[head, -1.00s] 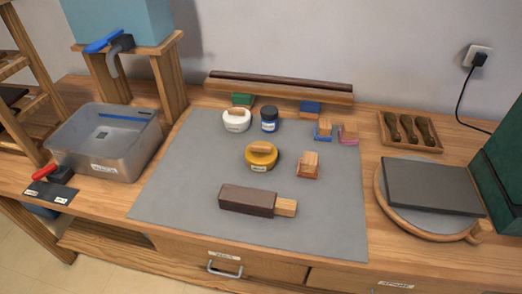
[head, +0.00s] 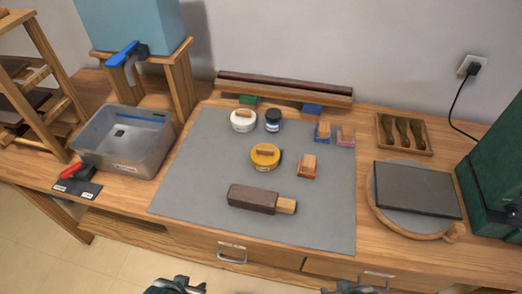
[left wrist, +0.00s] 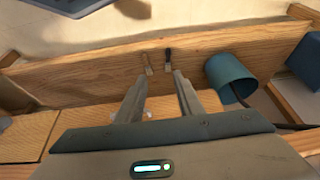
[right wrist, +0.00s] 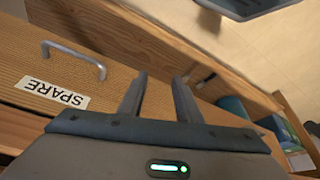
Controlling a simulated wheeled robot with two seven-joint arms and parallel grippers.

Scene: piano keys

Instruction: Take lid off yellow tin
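The yellow tin (head: 265,161) stands on the grey mat, with a yellow lid on it that has a wooden grip (head: 265,152) across the top. My left gripper (head: 175,284) and my right gripper (head: 355,286) show only in part at the bottom edge of the head view, well in front of the tin and clear of the bench. In the left wrist view my left gripper's fingers (left wrist: 159,80) are apart and empty. In the right wrist view my right gripper's fingers (right wrist: 159,78) are also apart and empty. The tin is in neither wrist view.
On the mat (head: 200,190), a white tin (head: 243,121) and blue jar (head: 272,121) stand behind the yellow tin. A wood-handled block (head: 307,167) is to its right, a dark brown block (head: 252,199) in front. A grey bin (head: 124,145) stands left, a round board (head: 380,207) right.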

